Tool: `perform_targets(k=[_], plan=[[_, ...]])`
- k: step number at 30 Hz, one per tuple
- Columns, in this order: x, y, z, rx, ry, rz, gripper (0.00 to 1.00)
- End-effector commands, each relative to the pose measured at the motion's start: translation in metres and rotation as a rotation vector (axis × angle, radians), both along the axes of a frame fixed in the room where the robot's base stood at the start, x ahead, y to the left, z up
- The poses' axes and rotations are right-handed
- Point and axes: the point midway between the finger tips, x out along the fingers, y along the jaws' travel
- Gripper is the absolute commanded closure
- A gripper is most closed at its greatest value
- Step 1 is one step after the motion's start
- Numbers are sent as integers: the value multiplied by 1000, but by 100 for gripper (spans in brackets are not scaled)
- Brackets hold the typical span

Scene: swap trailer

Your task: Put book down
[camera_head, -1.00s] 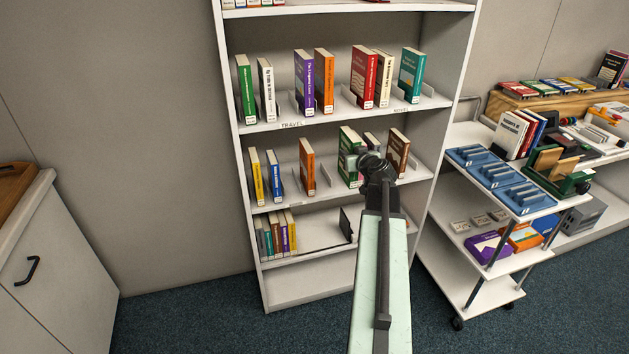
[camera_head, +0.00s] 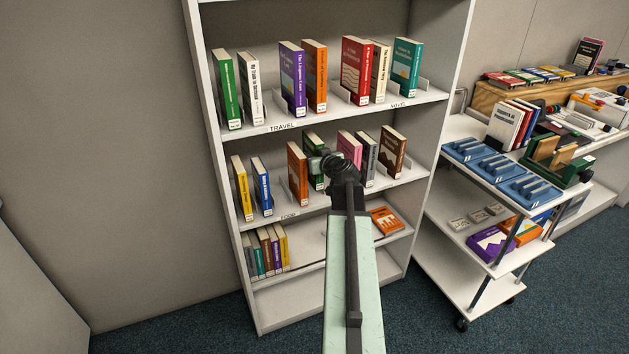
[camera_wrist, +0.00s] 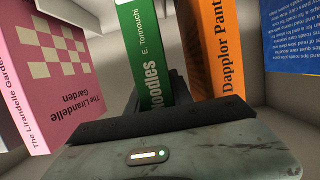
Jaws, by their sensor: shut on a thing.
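A green book (camera_head: 313,143) stands upright on the middle shelf level, between an orange book (camera_head: 298,172) and a pink book (camera_head: 349,148). My gripper (camera_head: 322,160) is in front of it and covers part of it. In the wrist view, my gripper is shut on the green book (camera_wrist: 146,45), whose spine reads "Noodles". There the pink book (camera_wrist: 50,80) is at left and the orange book (camera_wrist: 208,50) at right, both apart from the green one. Whether the green book's base touches the shelf (camera_head: 275,212) is hidden.
A grey book (camera_head: 368,158) and a brown book (camera_head: 392,152) stand to the right. Yellow and blue books (camera_head: 262,186) stand at the left. An orange book (camera_head: 386,221) lies flat on the shelf below. A white trolley (camera_head: 475,170) stands at right.

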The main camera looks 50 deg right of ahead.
Motion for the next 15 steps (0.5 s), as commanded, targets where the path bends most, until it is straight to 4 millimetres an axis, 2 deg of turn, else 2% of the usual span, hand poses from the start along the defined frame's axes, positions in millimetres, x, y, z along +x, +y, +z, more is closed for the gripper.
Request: perform_targets(k=[1,5,12,15], plan=[[0,0,-13,0,-1,-1,100],[0,-1,-10,0,-1,-1,100],[-1,-1,-47,0,-1,-2,100],[-1,-1,-49,0,-1,-2,100]])
